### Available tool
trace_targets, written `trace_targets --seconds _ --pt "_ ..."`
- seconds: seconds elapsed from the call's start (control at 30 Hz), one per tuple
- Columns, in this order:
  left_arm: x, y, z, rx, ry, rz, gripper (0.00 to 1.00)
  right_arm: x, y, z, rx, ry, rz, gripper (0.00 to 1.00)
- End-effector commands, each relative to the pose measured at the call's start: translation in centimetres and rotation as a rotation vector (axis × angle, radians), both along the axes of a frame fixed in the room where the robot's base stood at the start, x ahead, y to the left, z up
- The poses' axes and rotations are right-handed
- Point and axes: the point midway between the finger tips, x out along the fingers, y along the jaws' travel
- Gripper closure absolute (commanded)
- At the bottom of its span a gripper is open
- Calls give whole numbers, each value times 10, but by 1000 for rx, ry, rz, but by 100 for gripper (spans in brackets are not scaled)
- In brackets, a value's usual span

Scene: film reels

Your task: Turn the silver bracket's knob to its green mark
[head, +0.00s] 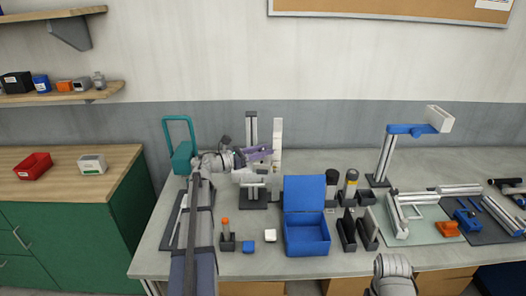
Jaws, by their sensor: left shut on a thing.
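My left arm reaches in over the left part of the bench, and my left gripper (248,157) is in front of a dark upright post. It is shut on a small purple part (262,154). A pale silver bracket (255,179) shows on the post's stand, just below the gripper. I cannot make out the bracket's knob or a green mark; the gripper and arm cover part of this area, and the details are small. I cannot tell whether the purple part belongs to the bracket. A link of my right arm shows at the bottom edge, but its gripper is not in view.
An open blue box (306,236) stands right of the post on the grey bench (180,262). A blue-armed lamp (408,129) and a pale green mat are to the right.

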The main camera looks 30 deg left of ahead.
Motion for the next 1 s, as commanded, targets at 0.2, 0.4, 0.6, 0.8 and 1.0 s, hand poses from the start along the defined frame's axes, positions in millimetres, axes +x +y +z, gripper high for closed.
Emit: trace_targets --seconds 0.2,0.4,0.6,0.8,1.0 --pt "0 0 0 0 0 0 100 0 0 0 0 0 0 59" --pt "0 0 0 0 0 0 46 0 0 0 0 0 0 59" --pt "0 0 0 0 0 1 34 0 0 0 0 0 0 59" --pt "-2 1 0 0 0 2 34 0 0 0 0 0 0 59" --pt "-26 16 0 0 0 4 34 0 0 0 0 0 0 59"
